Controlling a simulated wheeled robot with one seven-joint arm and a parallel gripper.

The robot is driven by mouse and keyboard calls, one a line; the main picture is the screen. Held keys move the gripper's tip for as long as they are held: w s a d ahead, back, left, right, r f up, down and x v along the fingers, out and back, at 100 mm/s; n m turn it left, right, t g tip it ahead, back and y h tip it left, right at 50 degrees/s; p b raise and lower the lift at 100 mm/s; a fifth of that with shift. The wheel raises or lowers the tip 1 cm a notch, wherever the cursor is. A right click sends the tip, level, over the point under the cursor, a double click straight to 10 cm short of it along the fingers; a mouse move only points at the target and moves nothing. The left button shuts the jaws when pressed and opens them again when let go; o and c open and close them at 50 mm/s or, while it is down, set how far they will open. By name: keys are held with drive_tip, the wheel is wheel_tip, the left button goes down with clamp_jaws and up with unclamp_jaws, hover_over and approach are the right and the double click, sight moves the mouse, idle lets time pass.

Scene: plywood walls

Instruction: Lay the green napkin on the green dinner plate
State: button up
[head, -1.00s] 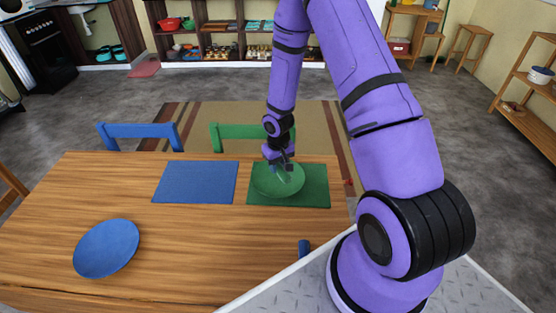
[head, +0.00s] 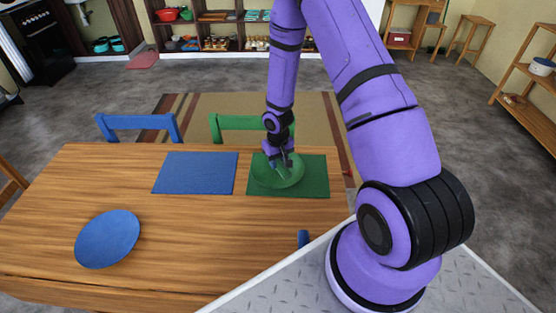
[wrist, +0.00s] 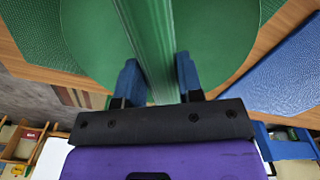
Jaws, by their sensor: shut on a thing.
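The green dinner plate (head: 293,178) rests on a green placemat (head: 316,177) at the far right of the table; the plate also shows in the wrist view (wrist: 225,40). My gripper (head: 279,166) is over the plate. In the wrist view my gripper (wrist: 158,82) has its blue fingers on either side of the green napkin (wrist: 147,40), a long folded strip, and is shut on it. The napkin runs across the plate in that view. I cannot tell whether its lower part touches the plate.
A blue placemat (head: 196,174) lies left of the green one. A blue plate (head: 107,239) lies at the table's front left. A small blue rolled thing (head: 303,238) lies near the right edge. Blue (head: 138,125) and green (head: 228,124) chairs stand behind the table. The table's middle is clear.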

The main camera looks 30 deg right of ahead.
drive_tip(key=shift+f, duration=0.8)
drive_tip(key=o, duration=1.1)
drive_tip(key=shift+r, duration=0.1)
wheel_tip(320, 180, up, 11)
drive_tip(key=shift+f, duration=0.2)
drive_tip(key=shift+r, duration=0.1)
